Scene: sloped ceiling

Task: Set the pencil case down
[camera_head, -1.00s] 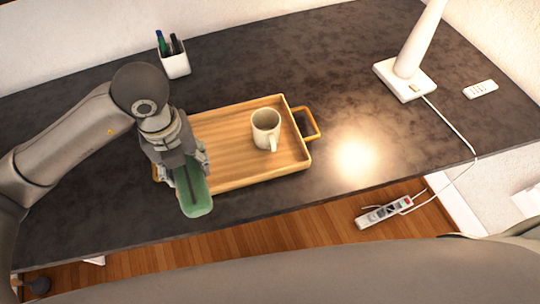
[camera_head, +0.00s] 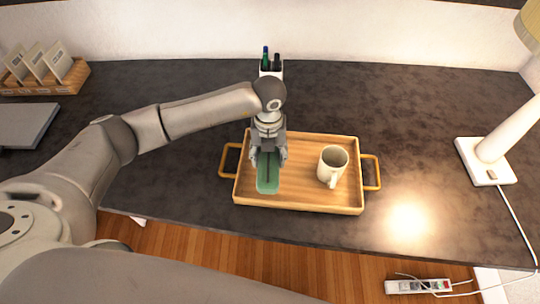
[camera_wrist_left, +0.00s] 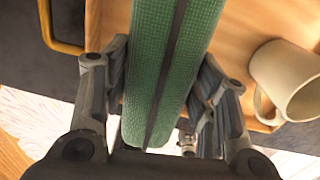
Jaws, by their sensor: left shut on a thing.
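The green pencil case (camera_head: 268,184) has a dark zip strip along its middle. My left gripper (camera_head: 268,158) is shut on it, over the left half of the wooden tray (camera_head: 310,205). In the left wrist view the case (camera_wrist_left: 165,70) lies between the two fingers (camera_wrist_left: 160,95), with the tray (camera_wrist_left: 235,65) behind it. I cannot tell whether the case touches the tray floor. A white mug (camera_head: 332,166) stands in the right half of the tray, and it also shows in the left wrist view (camera_wrist_left: 290,80). My right gripper is not in view.
A pen holder (camera_head: 270,68) stands behind the tray, close to my left arm. A white lamp base (camera_head: 486,162) is at the right, with a cable. A wooden card rack (camera_head: 45,75) and a grey flat object (camera_head: 25,124) are at the left. The dark tabletop (camera_head: 400,110) is clear behind the mug.

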